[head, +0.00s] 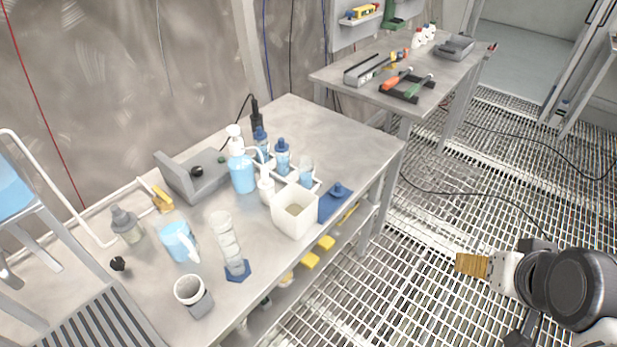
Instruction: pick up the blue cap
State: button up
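Several blue pieces look like caps. One blue cap (282,144) sits on a clear bottle with blue liquid in the white rack, and another blue cap (260,134) sits on the bottle behind it. A small blue knob-like piece (338,188) rests on a flat blue plate (331,205) at the bench's right edge. I cannot tell which one the task names. My gripper (471,265) is at the lower right, over the floor grating, well apart from the bench. Its tan tip points left, and I cannot see whether the fingers are open.
The steel bench (290,122) holds a white square container (295,216), a blue pump bottle (241,172), a measuring cylinder (230,248), a jug (180,242) and a grey device (196,178). A second table (345,79) with tools stands behind. Open grating lies between bench and gripper.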

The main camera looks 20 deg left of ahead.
aim_at(337, 191)
jog(key=i+l+u, duration=0.1)
jog(key=i+u, duration=0.15)
jog(key=u, duration=0.2)
jog(key=i+l+u, duration=0.15)
jog(key=u, duration=0.25)
jog(key=i+l+u, duration=0.2)
jog(key=u, duration=0.25)
jog(key=i+l+u, duration=0.15)
jog(key=l+u, duration=0.15)
jog(key=u, duration=0.15)
jog(key=i+l+u, duration=0.1)
jog(key=l+u, duration=0.35)
jog(key=j, duration=0.15)
